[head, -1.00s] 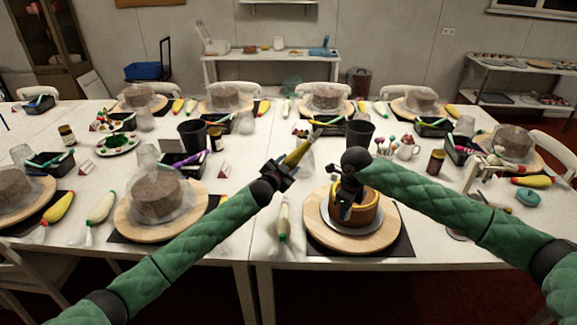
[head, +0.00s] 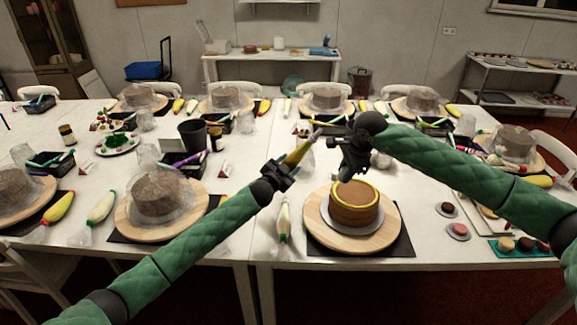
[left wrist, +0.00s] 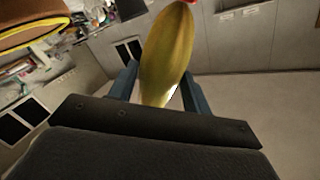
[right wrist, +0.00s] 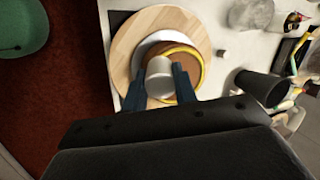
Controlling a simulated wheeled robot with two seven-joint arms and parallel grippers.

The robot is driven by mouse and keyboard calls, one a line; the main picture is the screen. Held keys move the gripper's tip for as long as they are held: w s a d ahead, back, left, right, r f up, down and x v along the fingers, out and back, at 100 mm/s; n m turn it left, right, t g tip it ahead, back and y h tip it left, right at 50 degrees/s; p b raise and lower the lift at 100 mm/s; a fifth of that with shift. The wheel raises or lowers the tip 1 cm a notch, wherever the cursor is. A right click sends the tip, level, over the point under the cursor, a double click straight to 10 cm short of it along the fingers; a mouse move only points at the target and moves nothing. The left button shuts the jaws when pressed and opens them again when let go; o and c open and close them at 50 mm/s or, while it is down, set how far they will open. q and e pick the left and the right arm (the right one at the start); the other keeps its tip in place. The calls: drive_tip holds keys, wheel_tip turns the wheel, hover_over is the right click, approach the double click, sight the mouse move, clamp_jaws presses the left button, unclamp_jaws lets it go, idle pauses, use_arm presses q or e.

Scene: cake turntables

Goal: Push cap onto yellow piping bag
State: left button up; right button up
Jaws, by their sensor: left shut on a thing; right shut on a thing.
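The yellow piping bag (head: 299,152) is held by my left gripper (head: 283,170), tilted with its narrow end up and to the right. It also fills the space between the fingers in the left wrist view (left wrist: 168,50). My right gripper (head: 347,172) is above the back of the nearest cake, to the right of the bag and apart from it. In the right wrist view a pale grey cylinder, which looks like the cap (right wrist: 160,68), is between its fingers. The cap is too small or hidden to make out in the head view.
The chocolate cake (head: 354,208) has a yellow ring on its top edge and stands on a round wooden turntable (head: 325,236). A white piping bag (head: 284,222) lies left of it. A black cup (head: 193,134) and covered cakes stand around. Macarons (head: 507,244) are at right.

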wheel_tip(320, 180, up, 5)
drive_tip(key=w+n+y, duration=0.1)
drive_tip(key=w+n, duration=0.2)
drive_tip(key=n, duration=0.2)
drive_tip(key=n+g+y, duration=0.2)
drive_tip(key=n+y, duration=0.1)
drive_tip(key=n, duration=0.9)
approach(321, 130)
drive_tip(key=shift+x, duration=2.15)
drive_tip(key=shift+w+f, duration=0.15)
drive_tip(key=shift+f, duration=0.2)
drive_tip(key=shift+x, duration=2.5)
drive_tip(key=shift+r, duration=0.2)
